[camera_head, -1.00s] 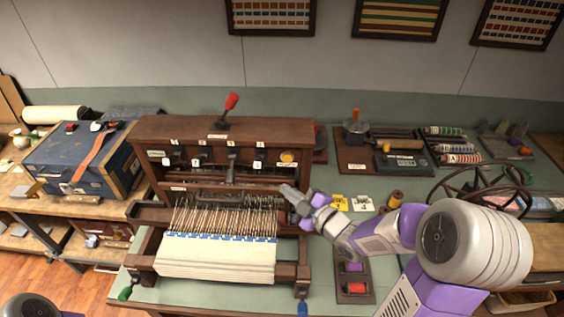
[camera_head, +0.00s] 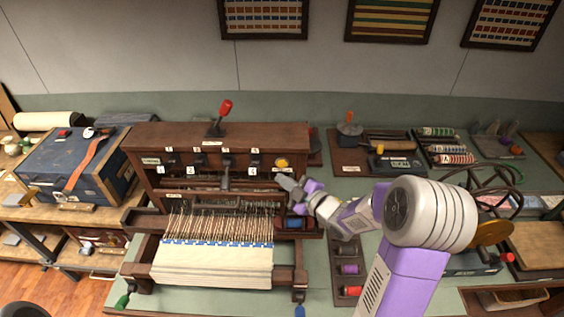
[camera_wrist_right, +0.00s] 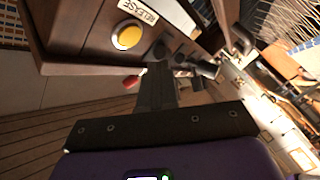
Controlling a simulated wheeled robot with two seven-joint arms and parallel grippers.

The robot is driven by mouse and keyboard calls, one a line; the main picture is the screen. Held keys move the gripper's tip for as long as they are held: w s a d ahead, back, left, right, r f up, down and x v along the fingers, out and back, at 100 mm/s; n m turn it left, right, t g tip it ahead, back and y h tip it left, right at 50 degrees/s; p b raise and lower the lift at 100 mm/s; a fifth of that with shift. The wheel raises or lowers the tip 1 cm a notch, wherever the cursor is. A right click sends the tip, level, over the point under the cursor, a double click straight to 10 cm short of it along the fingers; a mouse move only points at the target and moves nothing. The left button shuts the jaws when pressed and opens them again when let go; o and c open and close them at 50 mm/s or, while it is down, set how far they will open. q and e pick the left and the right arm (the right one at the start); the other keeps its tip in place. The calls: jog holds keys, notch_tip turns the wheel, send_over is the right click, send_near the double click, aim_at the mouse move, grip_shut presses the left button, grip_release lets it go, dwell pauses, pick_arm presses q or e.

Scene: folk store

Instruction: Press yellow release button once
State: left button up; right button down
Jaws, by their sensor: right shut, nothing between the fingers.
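The yellow release button (camera_head: 282,163) is a round yellow disc on the right end of the loom's dark wooden front panel. In the right wrist view the yellow button (camera_wrist_right: 127,37) shows at the upper left, under a plate that reads like "RELEASE". My right gripper (camera_head: 281,179) is shut and empty, just below the button in the head view. In the right wrist view its dark fingers (camera_wrist_right: 158,80) point toward the panel, below and right of the button, with a gap to it. My left gripper is outside the view.
The wooden loom (camera_head: 215,135) has a red-knobbed lever (camera_head: 225,107) on top and several black levers along its front. White cloth (camera_head: 212,262) is stretched at the front. A blue chest (camera_head: 75,165) stands left. Spools and trays lie to the right.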

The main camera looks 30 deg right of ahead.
aim_at(282, 164)
jog(key=shift+w+d+b, duration=0.2)
jog(key=shift+w+d, duration=0.15)
jog(key=shift+w, duration=0.25)
jog(key=shift+w+d+b, duration=0.15)
jog(key=shift+w+d, duration=0.2)
jog(key=shift+w, duration=0.2)
dwell(1.3)
jog(key=shift+w+d+b, duration=0.2)
jog(key=shift+w+b, duration=0.15)
